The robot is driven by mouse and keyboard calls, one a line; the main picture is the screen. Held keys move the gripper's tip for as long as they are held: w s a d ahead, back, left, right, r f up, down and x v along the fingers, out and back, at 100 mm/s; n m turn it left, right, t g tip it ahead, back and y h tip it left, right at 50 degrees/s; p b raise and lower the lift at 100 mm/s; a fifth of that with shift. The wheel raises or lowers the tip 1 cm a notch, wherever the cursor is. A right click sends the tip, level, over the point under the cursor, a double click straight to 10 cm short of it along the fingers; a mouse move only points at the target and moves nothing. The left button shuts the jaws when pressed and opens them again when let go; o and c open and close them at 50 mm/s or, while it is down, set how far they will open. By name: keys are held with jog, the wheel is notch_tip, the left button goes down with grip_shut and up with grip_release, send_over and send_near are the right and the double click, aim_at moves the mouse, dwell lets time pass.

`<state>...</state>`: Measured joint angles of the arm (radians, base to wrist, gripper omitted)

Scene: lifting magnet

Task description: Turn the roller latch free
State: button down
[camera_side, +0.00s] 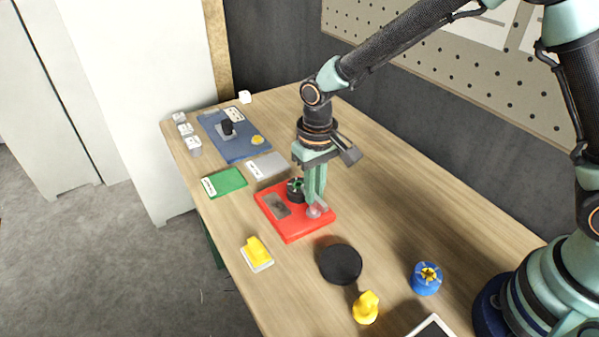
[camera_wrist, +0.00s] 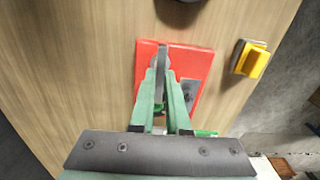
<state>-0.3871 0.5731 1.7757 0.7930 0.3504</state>
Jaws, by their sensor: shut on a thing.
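A red base plate (camera_side: 295,231) lies on the wooden table, with a grey metal plate (camera_side: 275,206) and a dark round knob (camera_side: 295,190) with green on it. A small grey part (camera_side: 314,212), which looks like the roller latch, stands near the plate's right corner. My gripper (camera_side: 314,202) points down over this corner, with its fingers shut on the grey part. In the wrist view the fingertips (camera_wrist: 161,70) close on the grey upright part (camera_wrist: 161,58) above the red plate (camera_wrist: 146,58). The fingers hide much of the latch, so its turn angle is unclear.
A yellow block (camera_side: 257,253), a black disc (camera_side: 341,264), a yellow knob (camera_side: 366,308) and a blue cylinder (camera_side: 427,280) stand nearer. A green block (camera_side: 224,182), grey box (camera_side: 268,167) and blue panel (camera_side: 238,146) lie beyond.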

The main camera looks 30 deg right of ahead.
jog(key=n, duration=0.8)
jog(key=shift+n, duration=0.4)
jog(key=n, duration=0.4)
jog(key=shift+r+n, duration=0.1)
jog(key=shift+n, duration=1.9)
jog(key=c, duration=0.9)
grip_release()
